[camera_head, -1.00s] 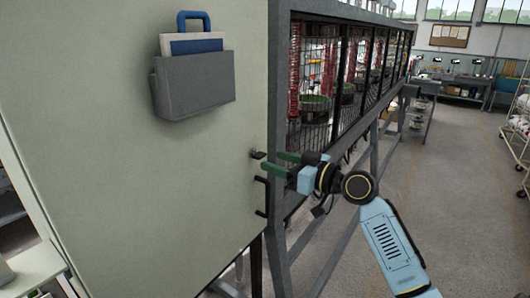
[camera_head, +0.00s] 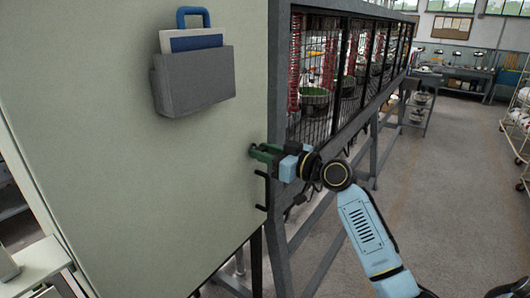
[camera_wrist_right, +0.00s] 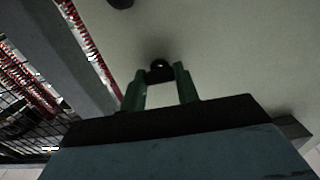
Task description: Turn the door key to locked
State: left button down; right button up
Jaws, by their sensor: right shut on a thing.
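The door key (camera_wrist_right: 159,68) is a small dark piece on the pale door (camera_head: 110,170), near the door's right edge. It shows between the fingertips in the right wrist view, and its bow is dark with a small bright spot. My right gripper (camera_head: 258,150) has green fingers and is shut on the key; in the right wrist view its fingertips (camera_wrist_right: 158,80) stand on either side of it. The fingers hide most of the key in the head view, so I cannot tell its angle. My left gripper is not in view.
A black door handle (camera_head: 262,190) is just below the key. A grey pocket (camera_head: 195,82) with papers hangs higher on the door. A grey frame with black mesh (camera_head: 318,125) runs back on the right. The floor (camera_head: 450,190) to the right is open.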

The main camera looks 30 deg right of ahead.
jog(key=shift+m, duration=0.3)
jog(key=m+p, duration=0.6)
jog(key=m, duration=0.7)
jog(key=shift+r+p, duration=0.15)
jog(key=shift+p, duration=0.2)
jog(key=shift+m+p, duration=1)
jog(key=shift+m, duration=1.1)
jog(key=o, duration=1)
